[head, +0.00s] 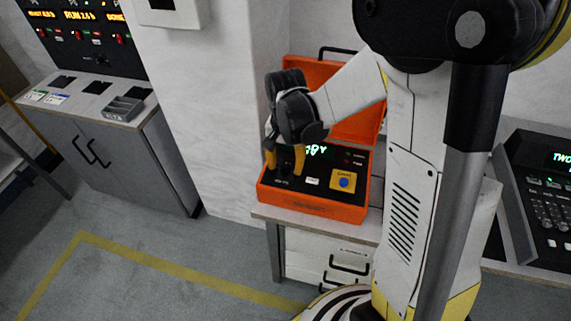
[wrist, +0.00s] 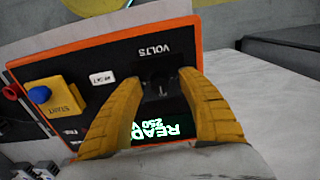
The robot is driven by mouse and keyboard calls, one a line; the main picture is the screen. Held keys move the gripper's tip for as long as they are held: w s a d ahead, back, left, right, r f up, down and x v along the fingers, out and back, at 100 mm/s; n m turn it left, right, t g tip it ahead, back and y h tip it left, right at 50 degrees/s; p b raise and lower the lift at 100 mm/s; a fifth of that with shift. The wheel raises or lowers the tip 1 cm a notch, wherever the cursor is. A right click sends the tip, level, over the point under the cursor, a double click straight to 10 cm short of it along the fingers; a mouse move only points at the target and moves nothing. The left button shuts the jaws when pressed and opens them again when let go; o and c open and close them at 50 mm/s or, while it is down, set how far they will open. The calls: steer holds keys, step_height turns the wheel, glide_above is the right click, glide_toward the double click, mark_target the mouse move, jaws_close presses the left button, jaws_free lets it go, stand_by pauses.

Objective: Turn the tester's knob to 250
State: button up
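The orange tester (head: 318,208) stands open on a bench in the head view, and its orange-rimmed panel (wrist: 97,47) fills much of the wrist view. In the wrist view, upside down, the green display (wrist: 158,128) reads READY and 250 V. The dark knob (wrist: 163,88) sits by the VOLTS label (wrist: 154,51); its pointer is too dark to read. My gripper (wrist: 162,78) has its yellow fingers spread on either side of the knob, with gaps visible. In the head view my gripper (head: 285,174) is over the panel's left part and hides the knob.
The yellow START plate with a blue button (head: 344,182) is on the panel's right side. The tester's raised lid (head: 302,72) stands behind my gripper. A grey cabinet (head: 110,150) is at the left, and a black keypad console (head: 545,190) at the right.

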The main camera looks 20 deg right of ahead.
mark_target(286, 166)
step_height(286, 166, up, 12)
stand_by(0.6)
stand_by(0.4)
steer(key=s+r+n+t, duration=0.4)
steer(key=s+n+t, duration=0.3)
steer(key=s, duration=0.5)
steer(key=shift+s, duration=0.35)
steer(key=shift+c, duration=0.3)
